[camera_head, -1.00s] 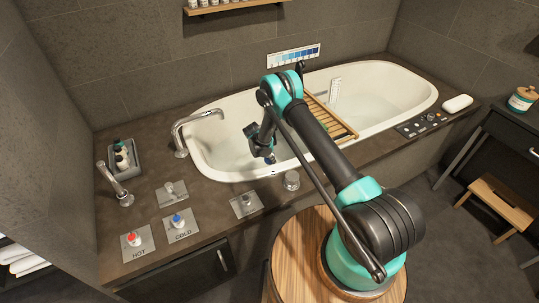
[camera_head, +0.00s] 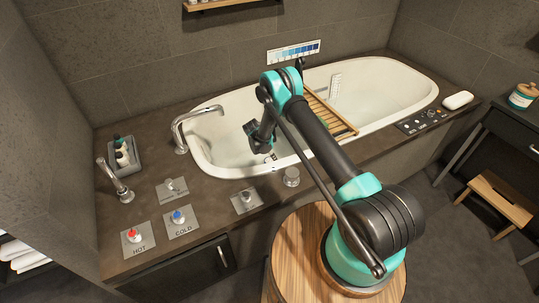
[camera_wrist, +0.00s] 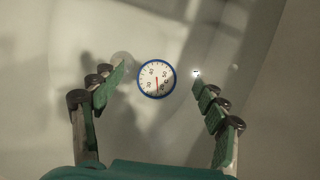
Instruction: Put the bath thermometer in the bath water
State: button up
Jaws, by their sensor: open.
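The bath thermometer (camera_wrist: 157,78) is a round white dial with a blue rim and a red needle. In the wrist view it is beyond my fingertips, between the two fingers and apart from both, against the pale tub. My gripper (camera_wrist: 160,73) is open and empty. In the head view my gripper (camera_head: 268,157) points down inside the near left part of the white bathtub (camera_head: 215,160). The dial is not clearly visible there. I cannot make out the water surface or how deep the thermometer sits.
A wooden bath rack (camera_head: 332,112) spans the tub, right of my gripper. A chrome spout (camera_head: 181,135) stands at the tub's left end. A knob (camera_head: 291,177) is on the near ledge. Hot (camera_head: 133,237) and cold (camera_head: 178,218) taps and a bottle tray (camera_head: 122,157) are further left.

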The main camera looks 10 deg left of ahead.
jog(key=v, duration=1.1)
jog(key=shift+r, duration=0.3)
jog(key=shift+s+a, duration=0.1)
